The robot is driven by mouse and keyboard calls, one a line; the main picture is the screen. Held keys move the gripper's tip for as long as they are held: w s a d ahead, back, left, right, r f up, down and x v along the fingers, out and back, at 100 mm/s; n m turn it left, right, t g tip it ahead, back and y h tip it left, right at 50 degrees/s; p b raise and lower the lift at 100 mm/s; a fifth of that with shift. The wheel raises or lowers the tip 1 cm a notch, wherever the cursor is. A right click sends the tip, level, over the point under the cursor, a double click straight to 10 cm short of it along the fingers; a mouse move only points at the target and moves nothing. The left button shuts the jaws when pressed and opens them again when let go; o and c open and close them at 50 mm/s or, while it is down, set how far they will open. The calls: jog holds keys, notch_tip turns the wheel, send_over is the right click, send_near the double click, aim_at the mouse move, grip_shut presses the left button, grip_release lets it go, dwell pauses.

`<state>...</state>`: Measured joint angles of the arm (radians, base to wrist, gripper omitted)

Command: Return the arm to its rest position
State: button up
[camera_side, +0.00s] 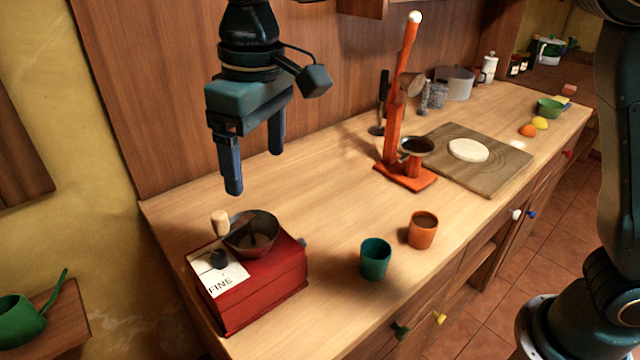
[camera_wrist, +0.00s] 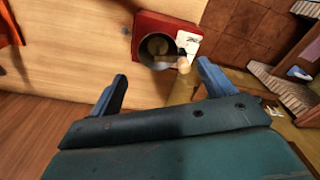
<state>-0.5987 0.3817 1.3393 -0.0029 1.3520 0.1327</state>
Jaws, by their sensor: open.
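My gripper (camera_side: 255,172) hangs above the left end of the wooden counter (camera_side: 330,215), its two blue fingers apart with nothing between them. It is higher than the red coffee grinder (camera_side: 265,285) and apart from it. The grinder has a dark metal bowl, a crank with a pale knob, and a card reading "FINE". In the wrist view, my gripper (camera_wrist: 160,85) is open, and the red grinder (camera_wrist: 150,28) shows beyond the fingertips.
A teal cup (camera_side: 375,260) and an orange cup (camera_side: 423,231) stand near the front edge. An orange lever press (camera_side: 400,130) stands farther back beside a wooden board (camera_side: 500,175) with a pale round disc. A wooden wall rises behind the counter.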

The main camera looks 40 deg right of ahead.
jog(key=s+d+r+m+t, duration=0.1)
jog(key=s+d+r, duration=0.1)
jog(key=s+d, duration=0.5)
jog(key=s+d+r+m+t, duration=0.2)
jog(key=s+d, duration=0.1)
jog(key=d, duration=0.9)
jog(key=s+d+f+m+t, duration=0.1)
jog(key=s+d+f, duration=0.2)
jog(key=s, duration=0.3)
jog(key=s+d+f+m+t, duration=0.1)
jog(key=s+d+f, duration=0.2)
jog(key=s+d, duration=0.2)
jog(key=shift+s+d+f, duration=0.35)
jog(key=shift+s, duration=0.5)
jog(key=shift+c, duration=0.2)
